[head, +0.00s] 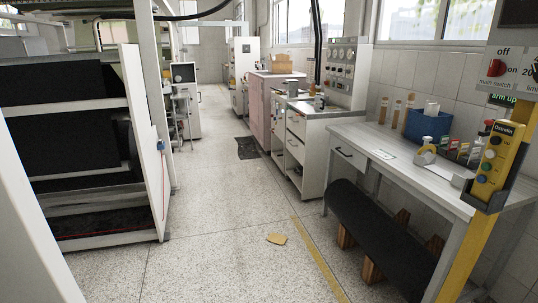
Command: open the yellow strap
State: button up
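I cannot make out a yellow strap in the head view. The dark roll (380,238) lies on wooden supports (372,269) under the table at the right, and no strap shows around the part I see. My gripper is not in view.
The white table (372,152) carries a blue bin (425,127) and small bottles. A yellow post (470,240) with a control box (492,160) stands at the right front. A rack of dark rolls (62,85) stands left. The speckled aisle floor (205,200) between is mostly clear.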

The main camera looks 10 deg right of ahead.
aim_at(426, 146)
jog(key=i+j, duration=0.1)
jog(key=i, duration=0.8)
jog(key=i+j, duration=0.1)
jog(key=i, duration=0.85)
